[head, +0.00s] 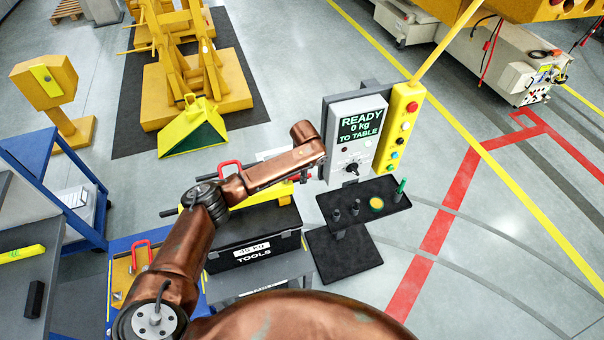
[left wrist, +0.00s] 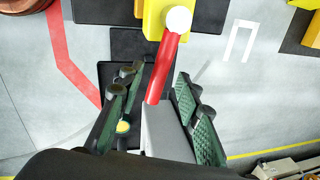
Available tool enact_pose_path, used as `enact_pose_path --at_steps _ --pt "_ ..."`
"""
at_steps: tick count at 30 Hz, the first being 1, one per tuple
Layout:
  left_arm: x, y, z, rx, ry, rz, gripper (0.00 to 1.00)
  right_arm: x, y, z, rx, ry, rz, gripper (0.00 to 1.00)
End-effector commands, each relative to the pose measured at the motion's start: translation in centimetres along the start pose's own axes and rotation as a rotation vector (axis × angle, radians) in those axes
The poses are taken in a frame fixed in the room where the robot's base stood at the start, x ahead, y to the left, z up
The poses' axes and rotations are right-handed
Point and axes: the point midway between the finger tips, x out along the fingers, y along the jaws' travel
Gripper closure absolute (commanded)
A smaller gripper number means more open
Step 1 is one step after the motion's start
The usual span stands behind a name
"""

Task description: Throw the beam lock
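A red lever (left wrist: 166,68) with a white ball end (left wrist: 179,19) shows in the left wrist view, rising from a grey housing (left wrist: 166,130); I take it to be the beam lock. My left gripper (left wrist: 157,78) is open. Its green-padded fingers stand apart on either side of the lever and housing, with no visible grip on them. In the head view my left arm reaches the left side of a grey console (head: 362,110), whose screen reads "READY 0 kg TO TABLE". The lever is mostly hidden there. My right gripper is not in view.
A yellow button box (head: 399,128) adjoins the console, with a black tray (head: 364,205) of small items below. A black tools case (head: 253,238) lies under my forearm. Yellow frames (head: 187,75) stand behind. The floor to the right is open, with red and yellow lines.

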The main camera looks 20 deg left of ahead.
Motion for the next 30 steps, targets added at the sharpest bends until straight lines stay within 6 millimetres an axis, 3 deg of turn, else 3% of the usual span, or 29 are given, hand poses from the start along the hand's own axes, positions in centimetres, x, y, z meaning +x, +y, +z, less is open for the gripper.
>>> enact_pose_path --at_steps 8,21,30 --pt "-1.1 0.0 0.0 0.002 0.001 0.000 0.68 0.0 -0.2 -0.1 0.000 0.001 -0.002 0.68" --pt "-9.6 0.0 0.0 0.001 0.001 -0.001 0.68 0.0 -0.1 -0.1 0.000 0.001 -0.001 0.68" --pt "-12.0 0.0 0.0 0.000 0.000 0.000 0.68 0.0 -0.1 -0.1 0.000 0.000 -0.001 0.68"
